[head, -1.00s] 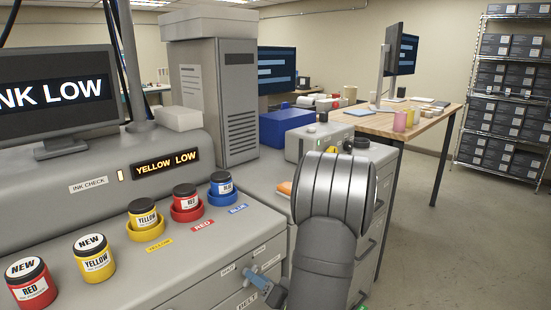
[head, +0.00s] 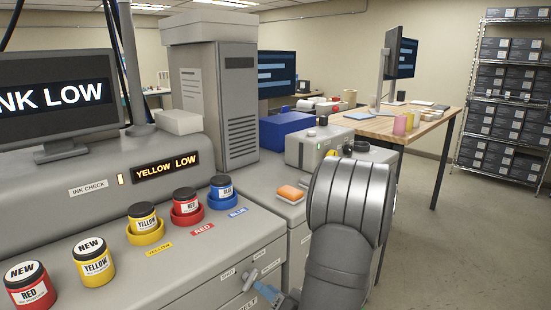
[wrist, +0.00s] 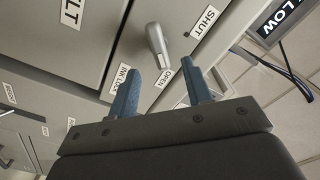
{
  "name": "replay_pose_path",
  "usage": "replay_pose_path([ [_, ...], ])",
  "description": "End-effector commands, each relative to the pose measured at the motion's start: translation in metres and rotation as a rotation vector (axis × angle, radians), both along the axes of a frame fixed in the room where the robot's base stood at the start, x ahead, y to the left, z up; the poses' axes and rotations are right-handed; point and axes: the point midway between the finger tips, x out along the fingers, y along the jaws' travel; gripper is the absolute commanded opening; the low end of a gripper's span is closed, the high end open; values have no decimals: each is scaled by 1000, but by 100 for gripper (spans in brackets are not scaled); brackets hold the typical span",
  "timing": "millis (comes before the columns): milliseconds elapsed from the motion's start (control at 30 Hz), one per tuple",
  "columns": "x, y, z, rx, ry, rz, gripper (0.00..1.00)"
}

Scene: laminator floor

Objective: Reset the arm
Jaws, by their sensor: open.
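My gripper (head: 270,293) is low at the front of the grey machine in the head view, partly hidden by my arm. In the wrist view my gripper (wrist: 162,80) is open, with its two blue fingers apart and nothing held between them. The lever (head: 250,279) also shows in the head view, by the gripper.
On the machine, black-lidded yellow (head: 144,217), red (head: 186,201) and blue (head: 222,187) jars stand in colored cups. Loose NEW red (head: 29,286) and yellow (head: 94,263) jars stand at the front left. Floor at right is clear.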

Motion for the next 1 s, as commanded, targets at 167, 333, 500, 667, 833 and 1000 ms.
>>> replay_pose_path([
  [167, -16, -17, 0, -1, 1, -4, 45],
  [333, -31, -32, 0, 1, 0, -4, 45],
  [500, -45, -46, 0, 1, 1, -3, 45],
  [667, -58, -59, 0, 1, 0, -4, 45],
  [833, -71, -72, 0, 1, 1, -3, 45],
  [1000, -83, -83, 0, 1, 0, -4, 45],
])
